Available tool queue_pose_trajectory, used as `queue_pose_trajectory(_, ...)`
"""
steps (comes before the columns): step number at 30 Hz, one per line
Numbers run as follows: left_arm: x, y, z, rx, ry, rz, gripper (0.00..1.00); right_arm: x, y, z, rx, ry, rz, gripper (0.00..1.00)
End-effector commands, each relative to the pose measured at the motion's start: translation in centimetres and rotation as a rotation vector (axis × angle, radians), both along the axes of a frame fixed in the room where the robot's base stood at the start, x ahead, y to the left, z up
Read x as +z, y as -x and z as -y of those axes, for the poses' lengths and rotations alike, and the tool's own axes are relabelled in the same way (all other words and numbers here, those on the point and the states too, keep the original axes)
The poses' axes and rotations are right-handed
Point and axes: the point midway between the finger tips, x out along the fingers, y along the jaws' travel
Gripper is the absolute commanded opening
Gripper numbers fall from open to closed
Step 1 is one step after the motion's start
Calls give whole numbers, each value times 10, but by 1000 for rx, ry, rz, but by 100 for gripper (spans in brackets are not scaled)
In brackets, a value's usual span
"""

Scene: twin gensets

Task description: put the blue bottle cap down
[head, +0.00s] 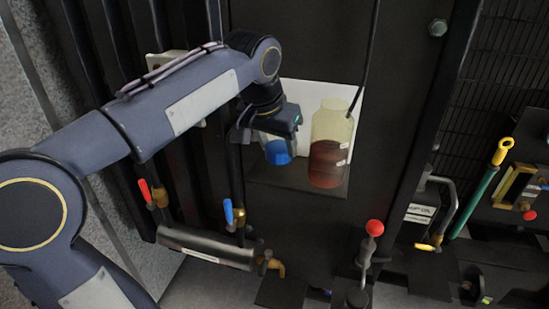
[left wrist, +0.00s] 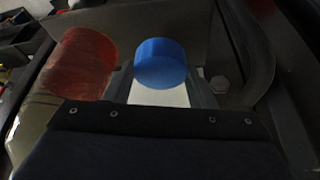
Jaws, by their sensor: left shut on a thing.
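The blue bottle cap (head: 278,152) is held at the tip of my left gripper (head: 268,134), which is shut on it. In the left wrist view the cap (left wrist: 160,63) sits between the fingers (left wrist: 162,88). In the head view it is left of a clear bottle (head: 331,145) with dark red-brown liquid, in front of a white panel. The bottle also shows at the left of the left wrist view (left wrist: 80,62). Whether the cap touches the shelf below is hard to tell. My right gripper is not in view.
A dark shelf (head: 297,178) lies under the bottle. Below it stand a red-handled valve (head: 145,191), a blue-handled valve (head: 229,212), a grey cylinder (head: 205,246) and a red-knobbed lever (head: 374,229). A thin dark cable (head: 367,60) hangs beside the bottle.

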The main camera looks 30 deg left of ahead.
Motion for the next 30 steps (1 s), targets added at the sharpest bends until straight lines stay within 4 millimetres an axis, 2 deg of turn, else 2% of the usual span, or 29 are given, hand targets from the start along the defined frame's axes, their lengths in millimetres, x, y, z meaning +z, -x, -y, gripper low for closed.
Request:
queue_pose_trajectory(5,-16,-5,-11,4,-1,-4,23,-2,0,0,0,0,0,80)
queue_pose_trajectory(10,-39,-4,-9,0,-1,-2,23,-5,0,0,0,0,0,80)
queue_pose_trajectory(23,-46,-5,-8,0,0,0,23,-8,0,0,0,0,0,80)
queue_pose_trajectory(24,-46,-5,-8,0,0,0,53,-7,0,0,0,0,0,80)
queue_pose_trajectory(28,-45,-5,-8,0,0,0,70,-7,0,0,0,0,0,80)
queue_pose_trajectory(30,-45,-5,-8,0,0,0,72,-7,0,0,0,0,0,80)
